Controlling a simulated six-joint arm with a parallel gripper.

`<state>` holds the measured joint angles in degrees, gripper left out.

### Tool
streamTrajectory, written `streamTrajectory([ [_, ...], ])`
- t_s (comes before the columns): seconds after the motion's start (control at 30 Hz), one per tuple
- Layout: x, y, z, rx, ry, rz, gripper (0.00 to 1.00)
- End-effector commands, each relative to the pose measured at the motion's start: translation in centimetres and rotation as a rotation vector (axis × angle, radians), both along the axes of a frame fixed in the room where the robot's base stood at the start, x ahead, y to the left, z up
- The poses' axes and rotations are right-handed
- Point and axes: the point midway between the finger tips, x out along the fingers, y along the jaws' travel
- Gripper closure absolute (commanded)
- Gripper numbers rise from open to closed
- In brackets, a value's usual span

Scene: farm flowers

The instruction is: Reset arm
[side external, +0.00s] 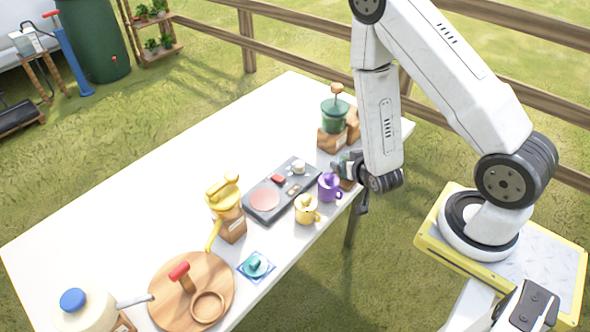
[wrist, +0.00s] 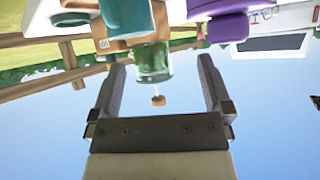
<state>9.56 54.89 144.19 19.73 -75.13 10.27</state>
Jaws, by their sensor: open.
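My gripper (side external: 352,182) is at the table's right edge, beside the purple mug, partly hidden by my own wrist. In the wrist view my gripper (wrist: 161,68) has its two fingers spread wide with nothing between them. The wrist picture is upside down. A green-jarred grinder (wrist: 154,62) appears beyond the fingers, and a teal mug (wrist: 126,16) and a purple mug (wrist: 228,28) show at the top. In the side view the purple mug (side external: 329,187) stands upright just left of my gripper, and the green grinder (side external: 335,115) stands behind it.
A white table (side external: 110,185) holds a dark tray with a scale (side external: 265,198), a yellow mug (side external: 306,209), a yellow-topped grinder (side external: 227,205), a round wooden board (side external: 165,300) and a white jug (side external: 85,310). The table's far left is clear. A wooden fence (side external: 300,55) runs behind.

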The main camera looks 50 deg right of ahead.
Motion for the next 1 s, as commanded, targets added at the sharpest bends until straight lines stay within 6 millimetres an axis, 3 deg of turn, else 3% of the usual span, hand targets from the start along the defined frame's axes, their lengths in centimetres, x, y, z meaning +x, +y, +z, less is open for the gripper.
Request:
streamTrajectory([
  [0.3,2.3,2.7,2.1,0.111,0.124,0.100,0.00],
  [0.53,2.9,5.3,4.2,0.176,0.247,0.206,0.00],
  [1.0,0.9,9.7,9.9,0.220,0.528,0.439,0.00],
])
